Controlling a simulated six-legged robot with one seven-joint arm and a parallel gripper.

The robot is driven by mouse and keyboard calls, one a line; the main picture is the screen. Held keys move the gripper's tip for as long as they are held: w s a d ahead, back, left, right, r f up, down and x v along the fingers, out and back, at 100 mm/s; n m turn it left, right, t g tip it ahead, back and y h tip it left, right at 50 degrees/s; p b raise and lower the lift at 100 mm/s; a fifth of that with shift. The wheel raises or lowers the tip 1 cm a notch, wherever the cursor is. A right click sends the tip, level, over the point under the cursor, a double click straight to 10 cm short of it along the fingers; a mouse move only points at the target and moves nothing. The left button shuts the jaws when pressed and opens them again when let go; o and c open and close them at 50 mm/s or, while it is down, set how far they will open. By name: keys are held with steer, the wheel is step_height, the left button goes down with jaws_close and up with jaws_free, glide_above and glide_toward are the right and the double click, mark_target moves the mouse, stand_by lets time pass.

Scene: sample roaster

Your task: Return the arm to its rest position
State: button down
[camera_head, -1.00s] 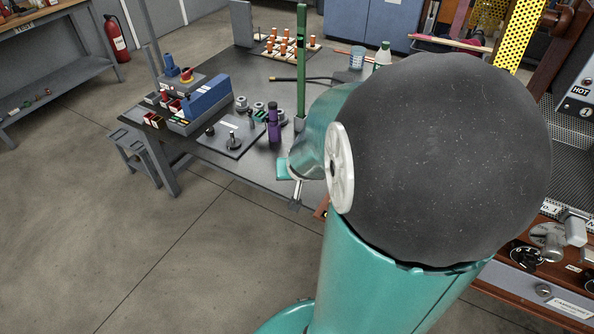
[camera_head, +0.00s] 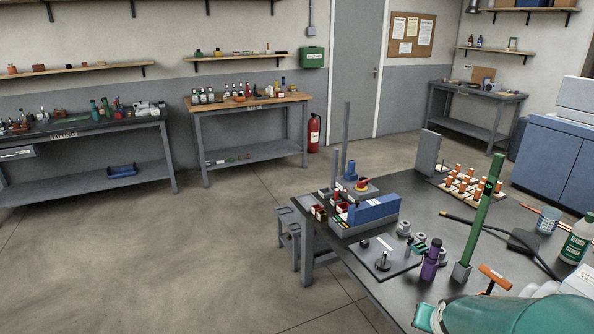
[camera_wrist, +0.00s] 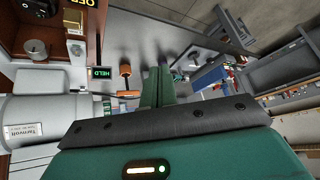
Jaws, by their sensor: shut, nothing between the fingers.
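My gripper (camera_wrist: 159,76) shows in the middle of the wrist view, its two green fingers together with nothing between them. It appears clear of the things around it, though its exact distance to them is hard to judge. In the head view, a teal part of my arm (camera_head: 500,314) lies low at the bottom right, and the gripper itself cannot be made out there. An orange-handled tool (camera_head: 495,278) shows just above the arm in the head view.
The dark worktable (camera_head: 415,288) carries a green post (camera_head: 482,222), a purple bottle (camera_head: 430,262) and a cleaner bottle (camera_head: 577,240). Floor at left is open.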

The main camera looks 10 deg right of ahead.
steer(key=s+a+r+n+y, duration=0.1)
steer(key=s+a+r+n, duration=0.2)
steer(key=a+r, duration=0.4)
steer(key=s+a+r+n+y, duration=0.2)
steer(key=s+a+r+n, duration=0.2)
steer(key=a, duration=0.9)
step_height(320, 180, up, 3)
steer(key=shift+s+a+r+g, duration=0.1)
steer(key=shift+s+a+g, duration=0.15)
steer(key=shift+s, duration=0.8)
steer(key=shift+d, duration=0.2)
